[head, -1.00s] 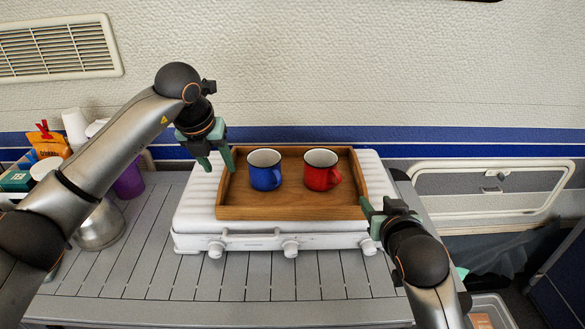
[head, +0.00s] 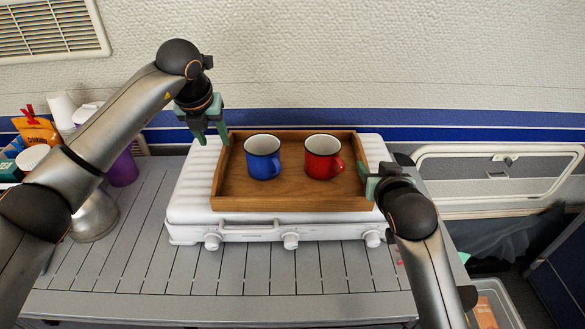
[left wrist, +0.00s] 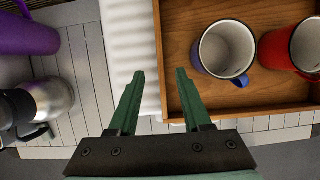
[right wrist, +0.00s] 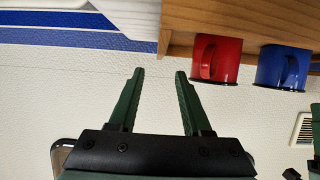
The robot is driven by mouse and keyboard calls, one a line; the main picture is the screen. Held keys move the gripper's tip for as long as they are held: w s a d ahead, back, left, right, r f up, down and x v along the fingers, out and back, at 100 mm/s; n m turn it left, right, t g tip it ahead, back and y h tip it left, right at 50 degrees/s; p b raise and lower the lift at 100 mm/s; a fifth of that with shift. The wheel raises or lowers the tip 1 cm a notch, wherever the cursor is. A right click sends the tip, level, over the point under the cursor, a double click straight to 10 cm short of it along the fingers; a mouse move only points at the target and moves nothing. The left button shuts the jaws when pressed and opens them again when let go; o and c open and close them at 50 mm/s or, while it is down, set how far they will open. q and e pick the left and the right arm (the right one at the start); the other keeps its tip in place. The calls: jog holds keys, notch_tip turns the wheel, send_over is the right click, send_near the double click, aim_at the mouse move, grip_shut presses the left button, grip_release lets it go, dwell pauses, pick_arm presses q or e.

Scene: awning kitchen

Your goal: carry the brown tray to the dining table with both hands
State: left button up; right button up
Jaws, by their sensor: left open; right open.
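The brown wooden tray (head: 290,203) lies on the white stove. A blue mug (head: 263,160) and a red mug (head: 321,160) stand upright in it. My left gripper (head: 212,140) is open above the tray's left edge, near its back corner. In the left wrist view its fingers (left wrist: 158,100) point toward the tray's side wall (left wrist: 165,60), which lies by the right finger. My right gripper (head: 366,178) is open at the tray's right edge. In the right wrist view its fingers (right wrist: 160,95) are empty, with the tray (right wrist: 240,22) beyond them; contact cannot be told.
The white stove (head: 190,190) stands on a grey slatted table (head: 130,270). The wall is close behind. The table's front is clear.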

aim_at(222, 155)
pick_arm(q)
jog(key=x, duration=0.9)
jog(key=shift+w+f, duration=0.1)
jog(key=shift+f, duration=0.15)
pick_arm(e)
jog(key=x, duration=0.9)
jog(key=shift+w+f, duration=0.1)
jog(key=shift+w, duration=0.15)
pick_arm(q)
grip_shut()
pick_arm(e)
grip_shut()
pick_arm(q)
jog(key=shift+w+r, duration=0.1)
jog(key=shift+r, duration=0.2)
pick_arm(e)
jog(key=shift+r, duration=0.25)
